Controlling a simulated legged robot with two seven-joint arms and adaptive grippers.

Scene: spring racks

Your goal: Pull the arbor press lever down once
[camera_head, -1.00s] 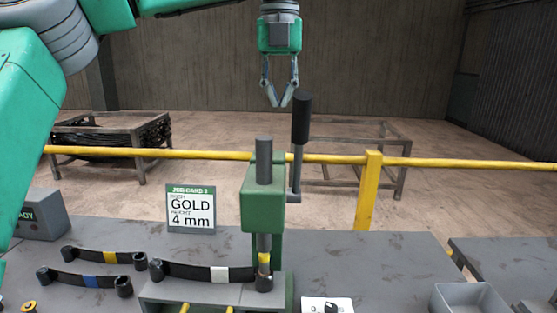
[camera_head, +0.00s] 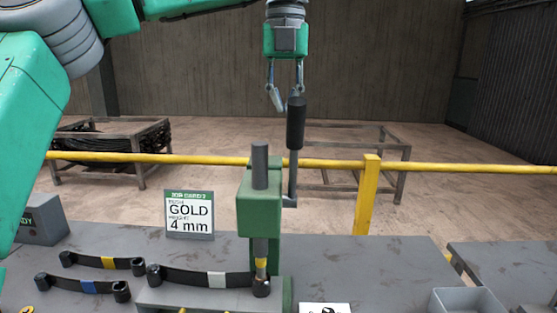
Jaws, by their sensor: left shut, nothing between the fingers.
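The green arbor press (camera_head: 259,208) stands on the bench with its grey ram (camera_head: 260,168) upright. Its lever (camera_head: 296,123), a black grip on a grey rod, points up at the press's right side. My left gripper (camera_head: 284,104) points down at the top of the grip, with its fingertips shut and empty. The fingertips overlap the grip's upper left edge in the picture; I cannot tell whether they touch it. A dark leaf spring (camera_head: 187,276) with a white band lies with its right eye under the ram, where a gold band (camera_head: 261,263) shows. My right gripper is not in view.
A job card (camera_head: 189,215) reading GOLD 4 mm stands left of the press. Two more springs (camera_head: 104,262) lie at the left. A grey bin (camera_head: 468,299) stands at the right. A yellow rail (camera_head: 480,167) runs behind the bench. The bench right of the press is mostly clear.

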